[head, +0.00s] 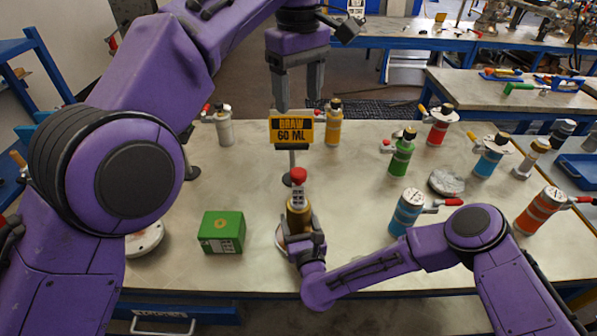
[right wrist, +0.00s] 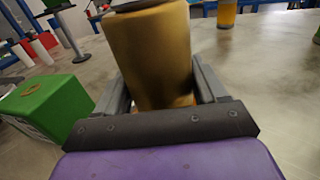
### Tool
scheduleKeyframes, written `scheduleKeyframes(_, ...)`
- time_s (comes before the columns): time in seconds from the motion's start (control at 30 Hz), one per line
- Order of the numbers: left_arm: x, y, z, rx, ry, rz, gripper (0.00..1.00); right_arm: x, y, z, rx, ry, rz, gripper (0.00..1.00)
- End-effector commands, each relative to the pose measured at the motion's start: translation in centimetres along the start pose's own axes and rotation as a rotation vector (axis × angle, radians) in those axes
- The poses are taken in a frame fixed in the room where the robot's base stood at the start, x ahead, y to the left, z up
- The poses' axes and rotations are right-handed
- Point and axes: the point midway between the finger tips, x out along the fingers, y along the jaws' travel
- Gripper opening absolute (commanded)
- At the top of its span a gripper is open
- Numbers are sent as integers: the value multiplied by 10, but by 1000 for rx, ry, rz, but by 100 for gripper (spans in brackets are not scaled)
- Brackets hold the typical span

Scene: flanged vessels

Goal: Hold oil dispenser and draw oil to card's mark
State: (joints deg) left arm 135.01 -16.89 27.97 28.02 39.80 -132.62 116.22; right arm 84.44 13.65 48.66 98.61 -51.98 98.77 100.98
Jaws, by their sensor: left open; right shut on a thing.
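The card (head: 291,130) reads "DRAW 60 ML" and stands on a thin post in the middle of the table. The oil dispenser (head: 298,215) is a golden-brown vessel with a red top, upright just in front of the card. My right gripper (head: 304,238) is shut around its body; the right wrist view shows the brown body (right wrist: 152,55) between the two fingers (right wrist: 160,88). Marks on its upper part are too small to read. My left gripper (head: 298,98) is open and empty, pointing down above and behind the card, with its fingers apart.
A green box (head: 222,232) stands left of the dispenser. A blue vessel (head: 406,212), a green vessel (head: 402,153) and several others stand to the right. A yellow vessel (head: 333,124) and a white vessel (head: 224,128) stand behind. The table between the dispenser and the blue vessel is clear.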

Motion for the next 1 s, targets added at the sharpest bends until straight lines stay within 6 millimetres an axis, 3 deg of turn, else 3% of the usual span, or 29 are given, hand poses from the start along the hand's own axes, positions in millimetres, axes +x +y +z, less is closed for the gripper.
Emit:
scheduleKeyframes(0.23, -1, 0, 0, 1, 0, -1, 65, 0, 0, 0, 0, -1, 0, 24)
scheduleKeyframes(0.27, -1, 0, 0, 1, 0, -1, 65, 0, 0, 0, 0, -1, 0, 74)
scheduleKeyframes(0.33, -1, 0, 0, 1, 0, 0, 65, 0, 0, 0, 0, -1, 0, 97)
scheduleKeyframes(0.37, -1, 0, 0, 1, 0, 0, 65, 0, 0, 0, 0, -1, 0, 100)
scheduleKeyframes(0.67, -1, 0, 0, 1, 0, 0, 65, -8, 0, 0, -1, 0, 0, 100)
scheduleKeyframes(1.0, -1, 0, 0, 1, 0, 0, 65, -90, 0, 0, 2, 3, 2, 100)
